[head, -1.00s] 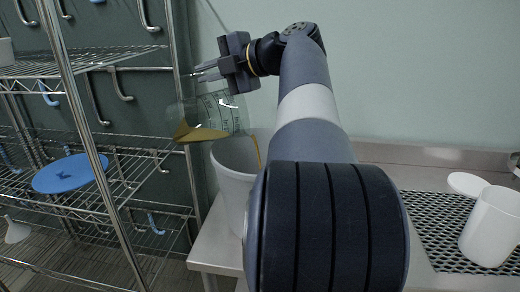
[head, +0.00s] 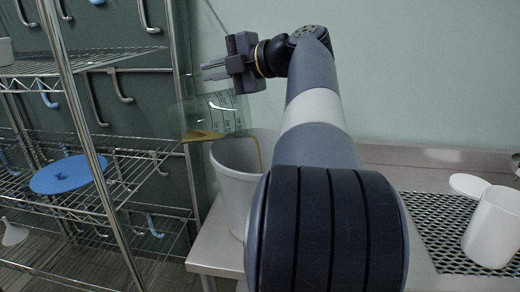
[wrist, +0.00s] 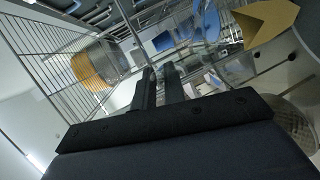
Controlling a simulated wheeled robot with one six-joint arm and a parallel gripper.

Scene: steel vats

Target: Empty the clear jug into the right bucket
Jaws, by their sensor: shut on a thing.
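The clear jug (head: 215,112) hangs tipped on its side in the head view, with dark graduation marks on its wall. A shallow layer of amber liquid (head: 203,135) lies along its lower side. My gripper (head: 208,72) is above the jug and shut on it; the exact grip is hard to make out. A thin amber stream (head: 258,152) falls at the right part of the mouth of a pale grey bucket (head: 237,190). The bucket stands upright below the jug, partly hidden by my arm; its inside level is hidden. My gripper's fingers (wrist: 159,85) also show in the wrist view.
A wire shelf rack (head: 85,150) with a blue disc (head: 69,174) stands close on the left. A white container (head: 494,228) and a white disc (head: 468,185) are on the right, by a black mesh mat (head: 440,235). The steel counter (head: 212,245) carries the bucket.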

